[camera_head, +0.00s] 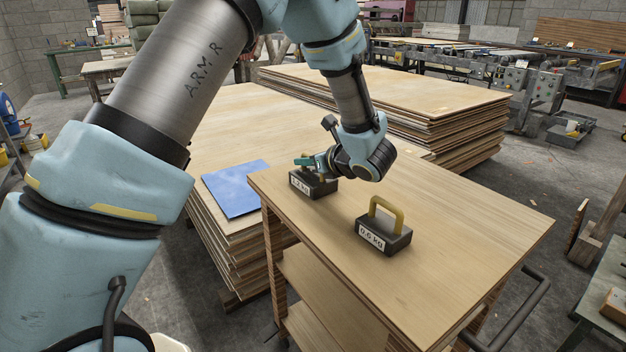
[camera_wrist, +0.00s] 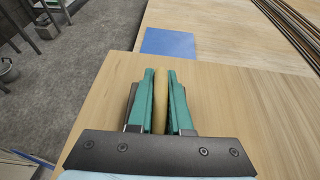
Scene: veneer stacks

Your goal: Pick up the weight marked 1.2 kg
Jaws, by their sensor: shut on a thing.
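A dark block weight (camera_head: 321,188) with a white label stands near the left end of the wooden cart top (camera_head: 440,285). Its label is small and seems to read 1.2 kg. My gripper (camera_head: 308,162) is at its top, shut on its handle. In the wrist view the tan handle (camera_wrist: 160,108) lies between the two green fingers of my gripper (camera_wrist: 160,74). The fingers and wrist hide much of the weight. It appears to rest on the cart top. A second dark weight (camera_head: 398,241), marked 0.6 kg, stands to the right with its yellow handle up.
A blue sheet (camera_head: 236,190) lies on a veneer stack (camera_head: 225,125) beyond the cart; it also shows in the wrist view (camera_wrist: 169,43). Another veneer stack (camera_head: 400,90) stands behind. The cart's handle bar (camera_head: 520,312) is at the right. The cart top's right part is clear.

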